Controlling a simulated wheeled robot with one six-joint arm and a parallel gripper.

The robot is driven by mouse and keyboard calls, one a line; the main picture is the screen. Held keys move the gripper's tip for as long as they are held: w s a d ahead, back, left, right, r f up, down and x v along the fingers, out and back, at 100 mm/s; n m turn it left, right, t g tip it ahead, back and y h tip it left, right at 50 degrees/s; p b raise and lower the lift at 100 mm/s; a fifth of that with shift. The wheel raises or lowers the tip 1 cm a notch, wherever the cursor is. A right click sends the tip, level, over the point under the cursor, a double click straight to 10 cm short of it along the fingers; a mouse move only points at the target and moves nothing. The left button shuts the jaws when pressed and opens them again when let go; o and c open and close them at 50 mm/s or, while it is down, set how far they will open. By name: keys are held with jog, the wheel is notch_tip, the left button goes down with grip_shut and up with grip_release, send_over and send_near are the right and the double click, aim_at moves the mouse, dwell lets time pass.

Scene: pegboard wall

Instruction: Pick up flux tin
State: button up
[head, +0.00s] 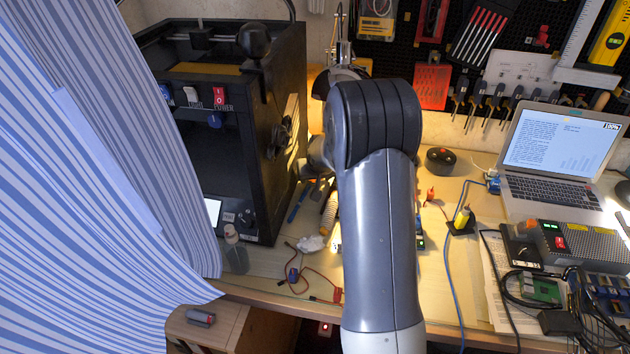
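A low round black tin (440,160) with a small red mark on its lid sits on the workbench, just right of my arm. It looks like the flux tin, but I cannot read a label. It stands upright, with nothing touching it that I can see. My own grey arm rises through the middle of the view and bends away behind its elbow. My gripper's fingers are hidden behind the arm, so I cannot see whether they are open or hold anything.
A black machine cabinet (215,120) stands left, partly behind a striped curtain (90,170). A laptop (560,150), a grey power box (590,250) and a circuit board (540,288) crowd the right. Tools hang behind.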

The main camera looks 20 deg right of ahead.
jog(key=shift+c, duration=0.4)
jog(key=c, duration=0.6)
jog(key=shift+r, duration=0.15)
jog(key=shift+c, duration=0.2)
